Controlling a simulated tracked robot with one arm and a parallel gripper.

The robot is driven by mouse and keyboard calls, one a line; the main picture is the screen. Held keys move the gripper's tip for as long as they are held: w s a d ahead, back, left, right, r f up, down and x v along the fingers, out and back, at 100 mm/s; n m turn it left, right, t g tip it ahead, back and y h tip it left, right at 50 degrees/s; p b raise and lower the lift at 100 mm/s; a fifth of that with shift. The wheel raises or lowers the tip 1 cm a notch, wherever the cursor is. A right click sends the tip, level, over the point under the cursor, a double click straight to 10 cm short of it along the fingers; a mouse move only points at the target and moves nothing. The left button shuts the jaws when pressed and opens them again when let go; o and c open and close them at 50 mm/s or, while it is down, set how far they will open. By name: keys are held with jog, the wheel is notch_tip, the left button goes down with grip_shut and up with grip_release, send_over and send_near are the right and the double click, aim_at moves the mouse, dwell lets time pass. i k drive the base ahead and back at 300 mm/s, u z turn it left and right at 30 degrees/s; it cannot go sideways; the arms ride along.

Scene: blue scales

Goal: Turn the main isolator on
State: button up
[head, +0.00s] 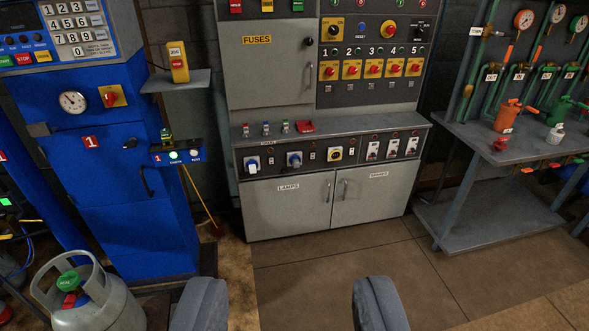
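My gripper (289,300) shows at the bottom edge as two dark grey fingers set wide apart, with nothing between them. A grey control cabinet (270,85) stands ahead, well beyond the fingers. A row of red and yellow rotary switches numbered 1 to 5 (374,70) sits below. Another red and yellow rotary switch (113,96) is on the blue cabinet (115,200) at left. No readable label tells me which is the main isolator.
A grey gas cylinder (100,310) with a collar stands at bottom left. A yellow pendant box (178,62) sits on a small shelf (172,82). A workbench (520,147) with pipes and gauges is at right. The floor before the grey cabinet is clear.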

aim_at(333, 31)
jog(key=u, duration=0.05)
jog(key=i, duration=1.25)
jog(key=z, duration=0.25)
jog(key=i, duration=1.35)
jog(key=z, duration=0.45)
jog(key=i, duration=0.7)
jog(key=z, duration=0.1)
